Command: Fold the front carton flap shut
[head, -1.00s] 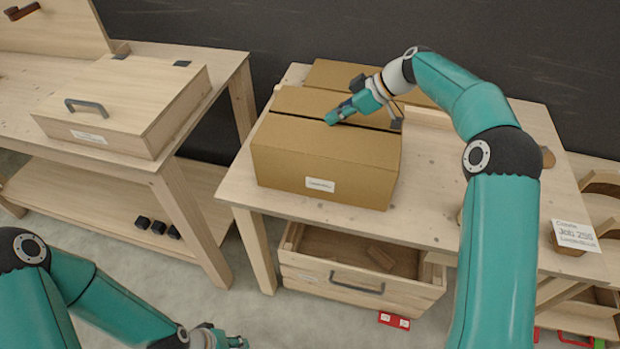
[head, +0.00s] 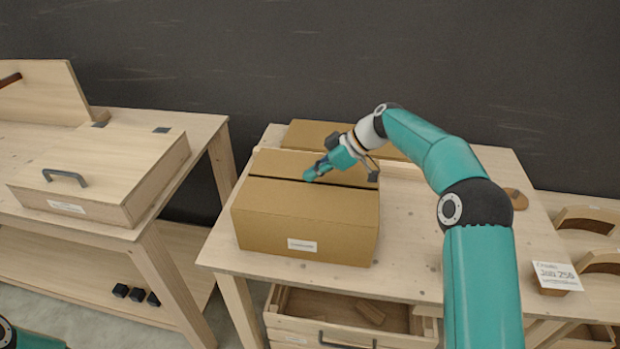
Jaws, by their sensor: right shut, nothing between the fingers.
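The brown cardboard carton (head: 305,232) sits on the wooden table, with a white label on its front face. Its front flap (head: 300,198) lies about flat over the front part of the top. A dark gap runs along the flap's rear edge, with more brown board behind it. Another brown panel (head: 308,134) shows at the back; I cannot tell whether it is an open rear flap. My right gripper (head: 309,175) is shut and empty, pointing down-left at the flap's rear edge. I cannot tell whether it touches. My left gripper is out of view.
A wooden box with a dark handle (head: 65,178) sits on the left bench. A job card (head: 556,275) stands at the table's right. A drawer or crate (head: 310,330) is below the table. The tabletop right of the carton (head: 405,235) is mostly clear.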

